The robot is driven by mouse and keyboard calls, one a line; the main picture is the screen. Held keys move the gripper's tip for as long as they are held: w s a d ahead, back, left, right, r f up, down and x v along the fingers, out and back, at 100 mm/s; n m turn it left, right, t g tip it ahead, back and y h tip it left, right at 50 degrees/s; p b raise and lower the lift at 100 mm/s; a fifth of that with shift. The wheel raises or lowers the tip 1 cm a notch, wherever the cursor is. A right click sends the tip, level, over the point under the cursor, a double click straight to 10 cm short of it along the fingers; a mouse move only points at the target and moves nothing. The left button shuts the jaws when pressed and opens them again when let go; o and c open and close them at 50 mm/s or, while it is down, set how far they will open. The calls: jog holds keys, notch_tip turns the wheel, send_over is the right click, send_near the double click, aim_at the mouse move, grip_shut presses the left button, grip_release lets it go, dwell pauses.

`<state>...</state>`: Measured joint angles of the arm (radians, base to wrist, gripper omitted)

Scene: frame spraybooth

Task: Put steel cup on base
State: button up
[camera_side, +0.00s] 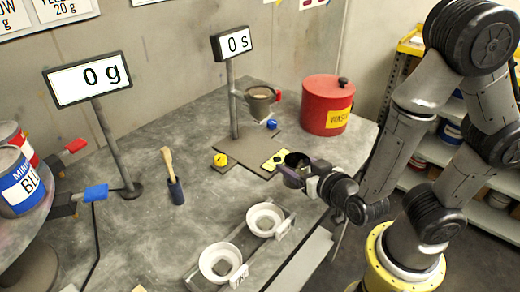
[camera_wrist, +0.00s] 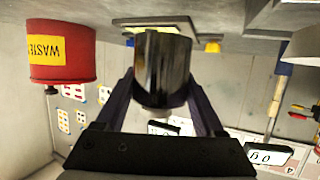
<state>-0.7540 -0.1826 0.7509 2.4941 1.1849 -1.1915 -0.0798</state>
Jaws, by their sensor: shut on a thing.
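My gripper (camera_side: 303,176) is shut on the steel cup (camera_side: 296,159), a dark shiny cylinder with its open top facing up. In the wrist view, which is upside down, the steel cup (camera_wrist: 162,70) sits between the two fingers of my gripper (camera_wrist: 163,92). The base (camera_side: 240,152) is a flat brown plate under a stand, with a yellow and black marked pad (camera_side: 273,160) at its right front. The cup is right beside this pad in the side view. I cannot tell whether the cup touches the pad or hangs above it.
A red waste bin (camera_side: 327,105) stands behind my gripper. Yellow (camera_side: 220,159) and blue (camera_side: 271,124) knobs sit by the plate. White bowls (camera_side: 221,262) stand at the front.

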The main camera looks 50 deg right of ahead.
jog(key=w+d, duration=0.2)
jog(key=w, duration=0.3)
jog(key=w+d, duration=0.2)
jog(key=w, duration=0.4)
jog(key=w+d, duration=0.2)
jog(key=w, duration=0.3)
jog(key=shift+w+d, duration=0.25)
jog(key=shift+w+f, duration=0.1)
jog(key=shift+f, duration=1.6)
jog(key=shift+f, duration=0.2)
jog(key=o, duration=1.5)
jog(key=shift+r, duration=0.1)
